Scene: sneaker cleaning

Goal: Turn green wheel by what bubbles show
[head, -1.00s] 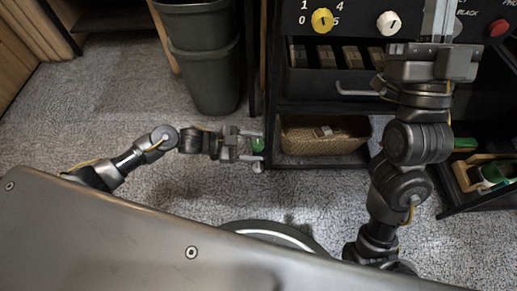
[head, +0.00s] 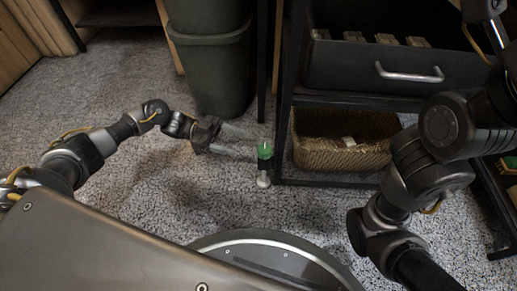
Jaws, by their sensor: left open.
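A small green round part (head: 264,150) shows low beside the black rack's left post, with a dark section and a pale round end below it. I cannot tell whether it is the green wheel or part of a bottle. My left gripper (head: 252,145) reaches in from the left with its fingers apart. Its fingertips are close to the green part's left side; I cannot tell whether they touch it. My right arm rises at the right, and its gripper is outside the picture. No bubbles show.
A black rack holds an open drawer (head: 385,83) with a metal handle and several small blocks. A wicker basket (head: 345,155) sits on its lower shelf. A dark grey bin (head: 213,75) stands left of the rack. The carpet (head: 130,190) at left is clear.

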